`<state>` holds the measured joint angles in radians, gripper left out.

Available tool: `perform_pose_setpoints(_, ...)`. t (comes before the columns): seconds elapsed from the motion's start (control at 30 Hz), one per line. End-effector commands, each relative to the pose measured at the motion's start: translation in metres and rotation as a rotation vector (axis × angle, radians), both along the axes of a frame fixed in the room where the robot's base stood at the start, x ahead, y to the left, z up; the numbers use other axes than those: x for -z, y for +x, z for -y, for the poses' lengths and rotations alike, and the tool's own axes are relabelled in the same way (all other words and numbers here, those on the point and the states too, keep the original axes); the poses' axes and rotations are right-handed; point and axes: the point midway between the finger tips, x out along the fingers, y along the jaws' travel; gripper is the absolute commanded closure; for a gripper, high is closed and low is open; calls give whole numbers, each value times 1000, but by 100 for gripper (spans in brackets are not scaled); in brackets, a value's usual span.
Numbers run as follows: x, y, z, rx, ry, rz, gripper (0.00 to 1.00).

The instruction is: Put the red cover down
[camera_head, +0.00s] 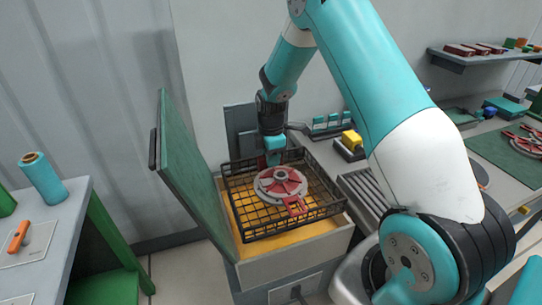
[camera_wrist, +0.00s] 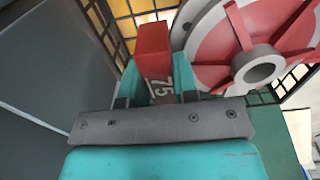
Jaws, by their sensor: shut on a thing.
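My gripper (camera_head: 273,160) points down at the far side of a wire basket (camera_head: 243,228). In the wrist view its fingers (camera_wrist: 155,85) are closed on a red, block-shaped piece, which I take for the red cover (camera_wrist: 153,45). A round grey part with red spokes (camera_head: 281,184) lies in the basket; it also shows at the right of the wrist view (camera_wrist: 258,68), close beside the held piece. I cannot tell whether the held piece is joined to it.
The basket stands in a box with a yellow inside and a tilted green lid (camera_head: 185,165) on its left. A roller strip (camera_head: 365,200) lies to the right. A similar red part (camera_head: 525,143) is on the far right bench. A left bench (camera_head: 45,235) carries a teal spool.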

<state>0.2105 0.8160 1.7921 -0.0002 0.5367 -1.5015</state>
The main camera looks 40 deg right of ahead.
Motion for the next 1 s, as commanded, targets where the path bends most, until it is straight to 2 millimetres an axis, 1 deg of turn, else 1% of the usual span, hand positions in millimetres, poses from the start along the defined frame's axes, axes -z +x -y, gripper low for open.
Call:
perform_pose_setpoints(0.1,-1,1,0,0,0,1,100)
perform_pose_setpoints(0.23,2,0,0,0,0,1,100)
perform_pose_setpoints(0.27,3,0,0,0,0,0,70)
perform_pose_setpoints(0.3,3,0,0,0,0,0,61)
perform_pose_setpoints(0.37,3,0,0,0,0,0,47)
perform_pose_setpoints(0.6,2,0,0,0,0,0,47)
perform_pose_setpoints(0.73,-4,1,0,0,-1,2,47)
perform_pose_setpoints(0.87,-22,1,0,0,-2,7,47)
perform_pose_setpoints(1.0,-54,1,0,0,-1,8,47)
